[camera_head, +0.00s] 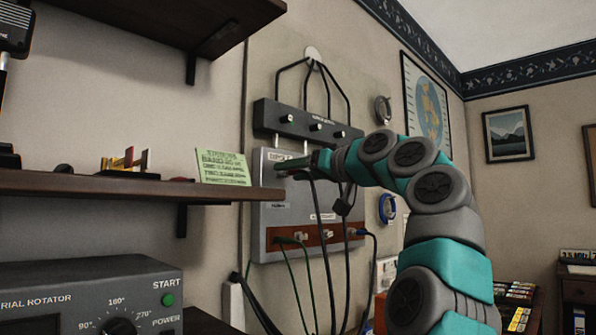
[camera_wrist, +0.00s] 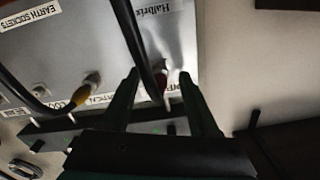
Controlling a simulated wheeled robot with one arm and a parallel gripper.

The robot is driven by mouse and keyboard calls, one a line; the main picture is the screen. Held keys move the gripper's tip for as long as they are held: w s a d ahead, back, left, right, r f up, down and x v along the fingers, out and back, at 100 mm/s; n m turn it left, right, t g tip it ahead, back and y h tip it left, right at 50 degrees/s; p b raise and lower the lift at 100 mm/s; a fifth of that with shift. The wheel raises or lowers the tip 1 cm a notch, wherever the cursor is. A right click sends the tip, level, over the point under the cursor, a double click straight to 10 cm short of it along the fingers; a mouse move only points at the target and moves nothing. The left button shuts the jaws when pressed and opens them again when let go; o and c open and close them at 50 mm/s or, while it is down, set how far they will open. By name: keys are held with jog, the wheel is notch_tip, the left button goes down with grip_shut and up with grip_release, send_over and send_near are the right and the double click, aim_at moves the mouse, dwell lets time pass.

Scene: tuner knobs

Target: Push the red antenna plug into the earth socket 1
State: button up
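In the wrist view, a small red plug part (camera_wrist: 163,82) shows between the tips of my gripper (camera_wrist: 160,75), beside a metal socket fitting on the grey panel (camera_wrist: 60,50). The fingers stand apart, with gaps visible beside the red part. A black cable runs to it from above. The label "EARTH SOCKETS" (camera_wrist: 35,17) is at upper left; I cannot make out socket 1. In the head view, my gripper (camera_head: 308,163) is at the upper left of the grey panel (camera_head: 265,225); the plug is mostly hidden there.
A yellow plug (camera_wrist: 80,97) with a black cable is left of my gripper. In the head view, a brown strip (camera_head: 318,236) with green and dark leads crosses the lower panel. A dark switch box (camera_head: 305,122) is above. A shelf (camera_head: 130,184) juts in at left.

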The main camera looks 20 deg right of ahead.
aim_at(299, 171)
grip_shut()
dwell(0.4)
jog(key=shift+s+d, duration=0.1)
jog(key=shift+s, duration=0.15)
jog(key=shift+s+d, duration=0.1)
jog(key=shift+s, duration=0.2)
jog(key=shift+b+v, duration=0.45)
jog(key=shift+v, duration=0.95)
